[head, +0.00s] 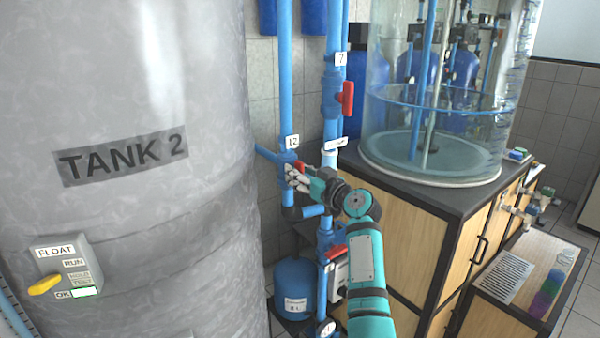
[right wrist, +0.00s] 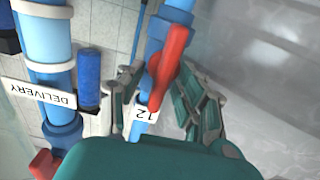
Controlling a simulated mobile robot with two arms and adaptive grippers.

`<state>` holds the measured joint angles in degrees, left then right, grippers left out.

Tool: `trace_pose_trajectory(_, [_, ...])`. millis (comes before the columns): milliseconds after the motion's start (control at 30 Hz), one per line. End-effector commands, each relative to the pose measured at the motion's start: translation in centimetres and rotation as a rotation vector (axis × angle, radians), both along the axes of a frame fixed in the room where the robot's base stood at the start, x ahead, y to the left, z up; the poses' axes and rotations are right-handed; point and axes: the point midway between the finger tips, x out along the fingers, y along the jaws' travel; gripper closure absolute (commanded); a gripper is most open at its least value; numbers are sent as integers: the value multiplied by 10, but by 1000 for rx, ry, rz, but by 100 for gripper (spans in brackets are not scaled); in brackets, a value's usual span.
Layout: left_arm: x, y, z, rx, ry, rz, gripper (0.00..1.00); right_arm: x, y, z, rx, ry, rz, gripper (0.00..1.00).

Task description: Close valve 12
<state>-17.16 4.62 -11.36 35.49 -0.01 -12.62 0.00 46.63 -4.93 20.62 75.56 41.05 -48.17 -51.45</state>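Valve 12 sits on a vertical blue pipe beside the grey tank in the head view, under a white tag reading 12 (head: 292,141). Its red handle (right wrist: 168,65) shows in the right wrist view, lying roughly along the blue pipe; in the head view it is mostly hidden by my gripper. My right gripper (head: 297,180) is at the valve. In the right wrist view its fingers (right wrist: 162,100) are spread, one on each side of the handle, with gaps visible. I cannot tell whether either finger touches it. My left gripper is not in view.
The TANK 2 body (head: 120,230) stands close on the left. A parallel pipe with a red-handled valve 7 (head: 347,98) runs just right. The DELIVERY tag (right wrist: 38,93) is beside the gripper. A wooden cabinet (head: 395,235) with a clear tank (head: 430,130) stands right.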

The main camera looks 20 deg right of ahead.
Motion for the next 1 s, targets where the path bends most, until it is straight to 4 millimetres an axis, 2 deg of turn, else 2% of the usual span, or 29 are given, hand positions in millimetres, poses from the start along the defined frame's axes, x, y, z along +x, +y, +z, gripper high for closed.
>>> trace_pose_trajectory(100, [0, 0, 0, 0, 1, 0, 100, 0, 0, 0, 0, 0, 0, 67])
trace_pose_trajectory(367, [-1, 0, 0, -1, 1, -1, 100, 0, 0, 0, 0, 0, 0, 100])
trace_pose_trajectory(767, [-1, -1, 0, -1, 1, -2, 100, 0, 0, 0, 22, 9, 0, 100])
trace_pose_trajectory(1000, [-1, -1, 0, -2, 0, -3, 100, 0, -2, -1, 129, 48, 1, 100])
